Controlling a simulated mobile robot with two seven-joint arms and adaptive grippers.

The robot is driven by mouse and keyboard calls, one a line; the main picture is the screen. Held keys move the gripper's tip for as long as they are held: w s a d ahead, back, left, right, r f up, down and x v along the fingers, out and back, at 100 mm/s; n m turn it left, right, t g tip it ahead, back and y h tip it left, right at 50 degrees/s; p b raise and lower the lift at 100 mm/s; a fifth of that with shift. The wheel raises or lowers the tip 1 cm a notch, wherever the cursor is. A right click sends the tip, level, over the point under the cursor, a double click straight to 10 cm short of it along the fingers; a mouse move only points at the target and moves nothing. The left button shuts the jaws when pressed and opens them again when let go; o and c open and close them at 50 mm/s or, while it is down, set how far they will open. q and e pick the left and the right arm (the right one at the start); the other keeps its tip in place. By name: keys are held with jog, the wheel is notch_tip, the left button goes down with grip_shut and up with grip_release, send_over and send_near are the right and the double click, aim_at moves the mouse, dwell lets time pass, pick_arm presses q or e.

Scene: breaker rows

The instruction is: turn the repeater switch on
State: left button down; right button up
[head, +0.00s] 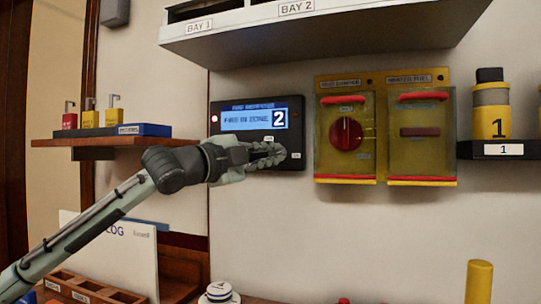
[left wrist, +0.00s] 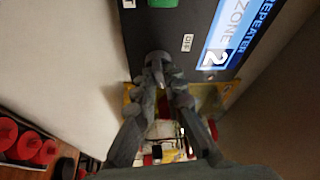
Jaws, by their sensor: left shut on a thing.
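The dark repeater panel (head: 298,132) is on the wall in the head view. Its lit blue screen reads about a fire in zone, with a white 2 beside it. My left gripper (head: 264,155) is at the panel's lower part and covers the switch there. In the left wrist view the panel (left wrist: 192,20) is at the top. My left gripper (left wrist: 158,75) is shut on a small grey lever (left wrist: 155,62), seemingly the repeater switch, near a small label. The lever's position is hard to tell. My right gripper is in neither view.
Right of the panel are two yellow-framed covered boxes, one with a red rotary knob (head: 345,133). A shelf (head: 110,142) with padlocks is at left. A white overhead cabinet (head: 330,30) juts out above. A yellow post (head: 479,283) stands at lower right.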

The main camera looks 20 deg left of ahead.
pick_arm(q)
jog(key=shift+r+m+g, duration=0.15)
jog(key=shift+m+g, duration=0.25)
jog(key=shift+m, duration=0.8)
jog(key=c, duration=1.6)
grip_release()
jog(key=v, duration=1.2)
jog(key=shift+r, duration=0.1)
